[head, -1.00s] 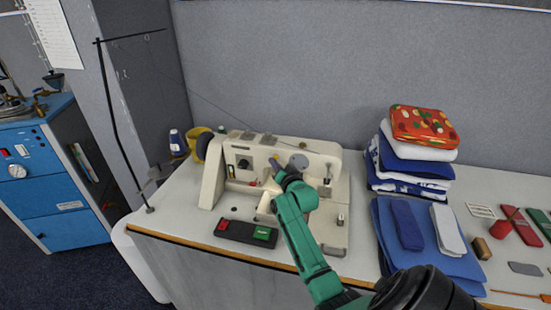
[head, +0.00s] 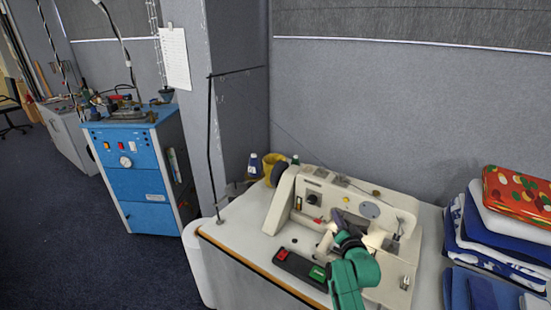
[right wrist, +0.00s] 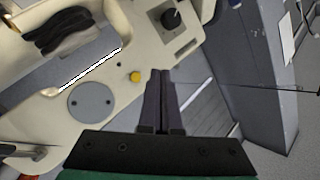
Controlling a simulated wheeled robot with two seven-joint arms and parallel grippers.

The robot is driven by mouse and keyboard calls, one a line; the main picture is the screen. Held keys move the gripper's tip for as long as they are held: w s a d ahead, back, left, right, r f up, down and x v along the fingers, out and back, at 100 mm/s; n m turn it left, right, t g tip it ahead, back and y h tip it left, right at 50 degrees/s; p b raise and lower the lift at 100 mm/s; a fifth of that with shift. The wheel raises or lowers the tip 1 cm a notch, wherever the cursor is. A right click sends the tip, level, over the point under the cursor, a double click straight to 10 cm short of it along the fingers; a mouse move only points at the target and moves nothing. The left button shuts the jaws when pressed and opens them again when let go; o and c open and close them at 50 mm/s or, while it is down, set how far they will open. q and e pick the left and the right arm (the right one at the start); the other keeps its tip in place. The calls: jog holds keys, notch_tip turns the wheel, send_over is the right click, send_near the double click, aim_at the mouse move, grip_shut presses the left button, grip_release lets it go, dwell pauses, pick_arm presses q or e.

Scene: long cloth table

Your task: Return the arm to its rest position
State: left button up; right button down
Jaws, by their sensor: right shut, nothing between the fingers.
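My right arm (head: 350,278), green, comes in from the lower part of the head view in front of the cream sewing machine (head: 318,184). My right gripper (head: 340,222) is in front of the machine's body, its tips small and partly hard to make out. In the right wrist view the two dark fingers (right wrist: 161,90) are together with nothing between them. The machine's face, with a yellow button (right wrist: 135,77), a grey disc (right wrist: 90,102) and a dark knob (right wrist: 171,18), shows beyond them. My left gripper is not in view.
A thin black thread stand (head: 212,150) rises at the table's left corner. Folded cloths (head: 490,235) are stacked at the right. A blue cabinet (head: 130,170) stands on the floor at left.

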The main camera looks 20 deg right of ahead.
jog(key=s+a+f+n+g+y, duration=0.45)
jog(key=s+a+n, duration=0.3)
jog(key=a, duration=0.25)
jog(key=s+a+f+n+g, duration=0.1)
jog(key=s+a+n+g, duration=0.25)
jog(key=s, duration=0.55)
jog(key=s+a+f+n+g, duration=0.1)
jog(key=s+a+n+g, duration=0.1)
jog(key=s+a+g, duration=0.45)
jog(key=s+d+f+b, duration=0.1)
jog(key=s+f, duration=0.2)
jog(key=f, duration=1.1)
jog(key=s+f+b, duration=0.2)
jog(key=f, duration=1.1)
jog(key=s+d+f+b, duration=0.1)
jog(key=s+d+f, duration=0.2)
jog(key=s+f, duration=1.2)
jog(key=shift+s+f+y, duration=0.2)
jog(key=shift+s+y, duration=0.15)
jog(key=shift+s, duration=0.2)
